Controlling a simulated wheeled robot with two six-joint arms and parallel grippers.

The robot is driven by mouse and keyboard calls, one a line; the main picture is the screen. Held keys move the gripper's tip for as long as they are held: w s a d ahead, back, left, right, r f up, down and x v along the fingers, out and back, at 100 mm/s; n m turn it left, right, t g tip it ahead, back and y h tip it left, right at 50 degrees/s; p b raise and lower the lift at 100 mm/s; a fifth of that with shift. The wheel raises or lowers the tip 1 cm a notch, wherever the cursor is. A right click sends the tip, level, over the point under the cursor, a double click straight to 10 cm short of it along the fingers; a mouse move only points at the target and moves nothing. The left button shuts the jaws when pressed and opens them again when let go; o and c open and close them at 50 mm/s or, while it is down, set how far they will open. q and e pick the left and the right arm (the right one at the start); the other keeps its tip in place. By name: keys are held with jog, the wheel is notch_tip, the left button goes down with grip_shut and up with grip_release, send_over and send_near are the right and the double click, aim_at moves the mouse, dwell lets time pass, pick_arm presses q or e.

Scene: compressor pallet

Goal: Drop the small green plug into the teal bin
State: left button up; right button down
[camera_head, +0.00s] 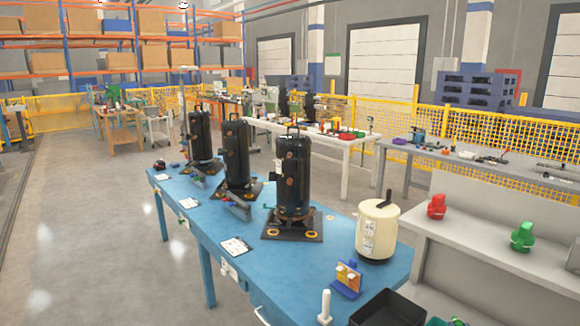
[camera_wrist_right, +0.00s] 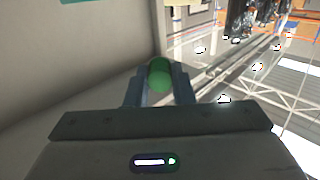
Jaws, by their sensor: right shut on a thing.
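In the right wrist view, my right gripper (camera_wrist_right: 158,92) is shut on the small green plug (camera_wrist_right: 159,74). The plug's rounded green end shows between the two fingertips, and the fingers hide its sides. Neither of my grippers shows in the head view.
A blue table (camera_head: 205,233) bears several black compressors (camera_head: 293,180), a cream canister (camera_head: 377,232) and a black tray (camera_head: 388,309). A grey shelf (camera_head: 470,232) at right holds a red part (camera_head: 437,206) and a green part (camera_head: 522,237). The floor at left is clear.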

jog(key=shift+f+b, duration=0.4)
jog(key=shift+f, duration=0.45)
jog(key=c, duration=1.2)
grip_release()
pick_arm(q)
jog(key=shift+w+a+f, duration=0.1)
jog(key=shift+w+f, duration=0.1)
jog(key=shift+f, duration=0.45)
pick_arm(e)
jog(key=shift+o, duration=0.2)
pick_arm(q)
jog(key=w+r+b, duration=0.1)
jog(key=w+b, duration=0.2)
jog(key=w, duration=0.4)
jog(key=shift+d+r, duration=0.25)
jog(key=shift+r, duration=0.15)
pick_arm(e)
jog(key=s+a, duration=0.1)
jog(key=s, duration=0.9)
jog(key=shift+s+a, duration=0.25)
jog(key=shift+s, duration=0.15)
